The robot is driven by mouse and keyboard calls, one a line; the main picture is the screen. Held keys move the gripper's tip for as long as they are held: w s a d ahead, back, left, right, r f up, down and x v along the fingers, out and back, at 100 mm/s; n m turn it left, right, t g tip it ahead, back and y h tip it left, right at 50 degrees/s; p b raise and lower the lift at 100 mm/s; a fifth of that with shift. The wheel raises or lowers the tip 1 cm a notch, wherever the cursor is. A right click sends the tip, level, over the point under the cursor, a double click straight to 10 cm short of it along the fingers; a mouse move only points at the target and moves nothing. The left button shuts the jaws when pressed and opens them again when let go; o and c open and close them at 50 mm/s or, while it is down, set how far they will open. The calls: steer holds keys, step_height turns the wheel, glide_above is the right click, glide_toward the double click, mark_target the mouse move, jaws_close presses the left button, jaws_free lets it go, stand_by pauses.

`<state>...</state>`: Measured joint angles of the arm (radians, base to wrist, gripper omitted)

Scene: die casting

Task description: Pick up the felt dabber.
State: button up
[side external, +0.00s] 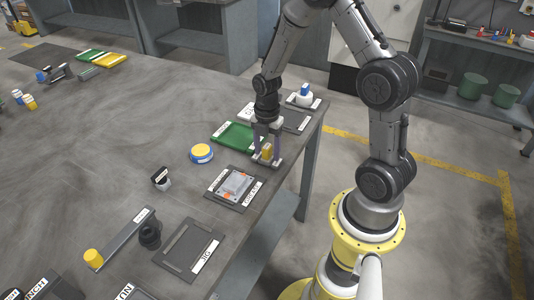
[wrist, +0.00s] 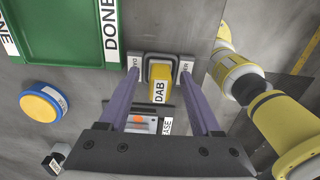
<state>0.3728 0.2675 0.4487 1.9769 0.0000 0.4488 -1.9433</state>
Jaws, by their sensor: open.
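The felt dabber is a yellow block marked DAB (wrist: 158,88) with a dark grey end, seen in the middle of the wrist view. In the side view it is the small yellow piece (side external: 267,152) near the table's right edge. My gripper (side external: 266,142) is over it, pointing down. In the wrist view my gripper's two purple fingers (wrist: 160,80) are open, one on each side of the dabber, with a visible gap to it. Light labelled pieces beside the dabber are partly hidden by the fingertips.
A green tray marked DONE (side external: 236,136) lies just left of the dabber. A blue and yellow round tin (side external: 201,153) and a grey plate with orange marks (side external: 236,186) are near. A white bottle with a blue top (side external: 304,94) stands behind.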

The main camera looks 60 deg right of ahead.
jaws_close()
stand_by(0.3)
stand_by(0.3)
